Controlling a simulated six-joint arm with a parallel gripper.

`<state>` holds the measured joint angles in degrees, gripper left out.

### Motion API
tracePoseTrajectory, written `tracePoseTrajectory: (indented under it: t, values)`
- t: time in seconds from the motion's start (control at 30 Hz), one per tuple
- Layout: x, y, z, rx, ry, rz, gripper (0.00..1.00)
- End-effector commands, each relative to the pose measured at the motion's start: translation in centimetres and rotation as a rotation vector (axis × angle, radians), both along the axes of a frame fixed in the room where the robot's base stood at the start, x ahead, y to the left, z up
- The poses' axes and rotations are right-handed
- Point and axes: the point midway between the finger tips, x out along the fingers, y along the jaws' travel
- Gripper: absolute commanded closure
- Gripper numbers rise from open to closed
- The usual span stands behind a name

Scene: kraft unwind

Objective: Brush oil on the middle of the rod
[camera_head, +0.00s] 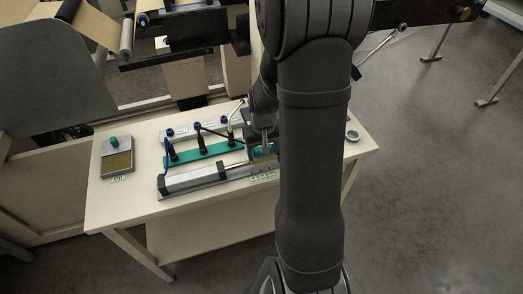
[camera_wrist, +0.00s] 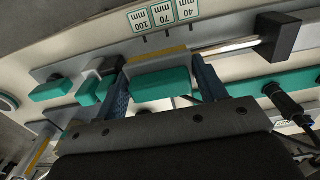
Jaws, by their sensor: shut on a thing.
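My gripper (camera_wrist: 163,78) is shut on a brush with a teal body (camera_wrist: 160,86) and an ochre bristle strip (camera_wrist: 158,54). In the head view my gripper (camera_head: 264,149) is over the right part of the cylinder unit, partly hidden by my arm. The silver rod (camera_wrist: 228,45) runs out of a dark end block (camera_wrist: 279,36) and passes behind the brush in the wrist view. The bristle strip lies along the rod's line, near the 70 mm mark. I cannot tell whether it touches the rod. The rod also shows in the head view (camera_head: 235,167).
The grey cylinder (camera_head: 194,179) lies along the table front. A teal rail (camera_head: 208,152) with dark upright fittings stands behind it. A labelled tray (camera_head: 117,163) with a green knob is at the left. A small round dish (camera_head: 352,135) is at the right. The table (camera_head: 130,205) is bare at front left.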

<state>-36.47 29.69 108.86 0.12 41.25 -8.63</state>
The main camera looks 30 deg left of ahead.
Motion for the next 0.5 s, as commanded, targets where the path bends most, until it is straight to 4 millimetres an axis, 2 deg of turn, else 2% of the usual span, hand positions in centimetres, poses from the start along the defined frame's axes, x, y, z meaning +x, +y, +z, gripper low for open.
tracePoseTrajectory:
  t: [0.13, 0.5]
  values:
    - [-0.1, -0.2, 0.6, -0.005, 0.004, 0.000, 0.53]
    - [0.0, -0.1, 4.4, -0.002, 0.001, 0.000, 0.53]
